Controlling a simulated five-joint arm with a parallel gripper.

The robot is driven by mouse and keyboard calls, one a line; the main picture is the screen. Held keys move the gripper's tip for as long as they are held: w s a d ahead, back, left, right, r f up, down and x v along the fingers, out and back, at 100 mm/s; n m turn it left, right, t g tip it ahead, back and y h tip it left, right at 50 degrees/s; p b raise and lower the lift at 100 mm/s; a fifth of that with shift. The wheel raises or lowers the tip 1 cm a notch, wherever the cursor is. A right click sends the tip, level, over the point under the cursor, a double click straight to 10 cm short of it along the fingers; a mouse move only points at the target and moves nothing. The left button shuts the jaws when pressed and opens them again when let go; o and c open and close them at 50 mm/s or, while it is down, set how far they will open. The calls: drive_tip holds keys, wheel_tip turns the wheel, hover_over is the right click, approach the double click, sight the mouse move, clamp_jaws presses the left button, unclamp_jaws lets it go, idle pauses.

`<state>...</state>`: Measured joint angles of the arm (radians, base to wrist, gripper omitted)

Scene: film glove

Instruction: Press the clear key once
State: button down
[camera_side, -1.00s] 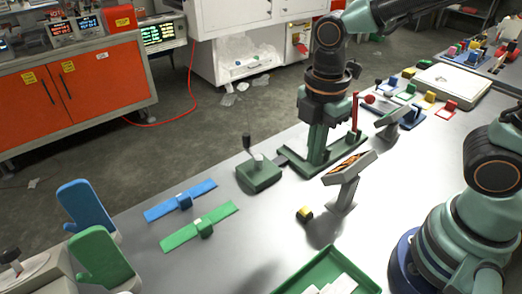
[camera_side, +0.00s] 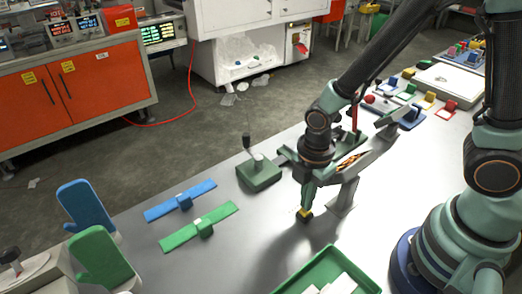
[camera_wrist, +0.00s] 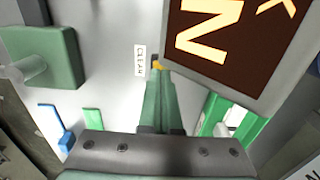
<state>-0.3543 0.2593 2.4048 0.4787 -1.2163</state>
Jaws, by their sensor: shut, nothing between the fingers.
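The clear key is a small yellow cap (camera_side: 305,213) on a dark base, low on the grey bench. In the wrist view its yellow cap (camera_wrist: 158,65) shows just past my fingertips, beside a white label (camera_wrist: 140,62) reading CLEAR. My gripper (camera_side: 306,207) points down with its fingers shut and empty, its tips right at the key. In the wrist view my gripper (camera_wrist: 158,75) covers part of the key. The tips look to be on the cap or just above it; I cannot tell whether it is pushed down.
A tilted display panel (camera_wrist: 225,40) on a grey stand (camera_side: 345,195) is close on the right. A green lever box (camera_side: 260,174) stands to the left. A green tray (camera_side: 300,281) lies in front. Blue and green strips (camera_side: 182,200) lie farther left.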

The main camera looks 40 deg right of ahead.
drive_tip(key=shift+f, duration=0.3)
drive_tip(key=shift+f, duration=0.95)
drive_tip(key=shift+s, duration=0.1)
wheel_tip(320, 180, up, 15)
drive_tip(key=shift+w+f, duration=0.2)
drive_tip(key=shift+w, duration=0.05)
idle(0.7)
drive_tip(key=w+d+r+m+t, duration=0.1)
drive_tip(key=d+r+m+t, duration=0.4)
drive_tip(key=m, duration=1.3)
drive_tip(key=shift+d+r+t, duration=0.3)
drive_tip(key=shift+d+r, duration=1.9)
drive_tip(key=shift+d, duration=0.3)
